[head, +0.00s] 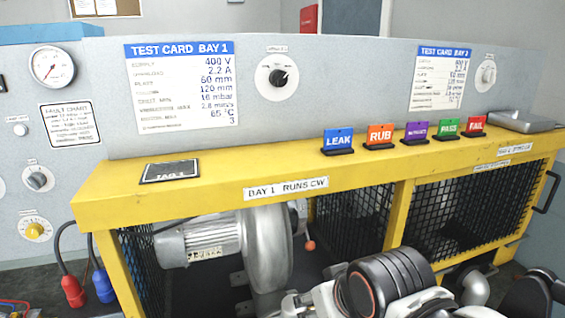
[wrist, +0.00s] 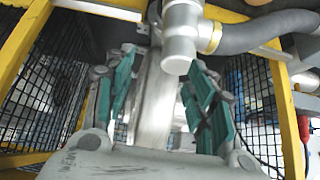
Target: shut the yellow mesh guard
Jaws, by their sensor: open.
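In the head view, a black mesh panel in a yellow frame (head: 470,207) covers the front of the bench's right part, and a black handle (head: 548,191) stands at its right end. I cannot tell for sure whether this is the guard. The front of the left bay is open, and the silver blower (head: 268,250) with its ribbed motor (head: 200,242) shows inside. In the wrist view, my gripper (wrist: 158,65) is open, its teal-padded fingers apart and nothing held. The blower housing shows blurred beyond and between them. My arm hides part of the head view's lower right.
More mesh shows at the left (wrist: 42,85) and right of the wrist view, beside yellow posts (wrist: 290,120). A grey pipe (wrist: 182,35) and hose cross above. Coloured tags, including LEAK (head: 338,140), stand on the yellow bench top (head: 240,172). Red and blue plugs (head: 73,290) hang at left.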

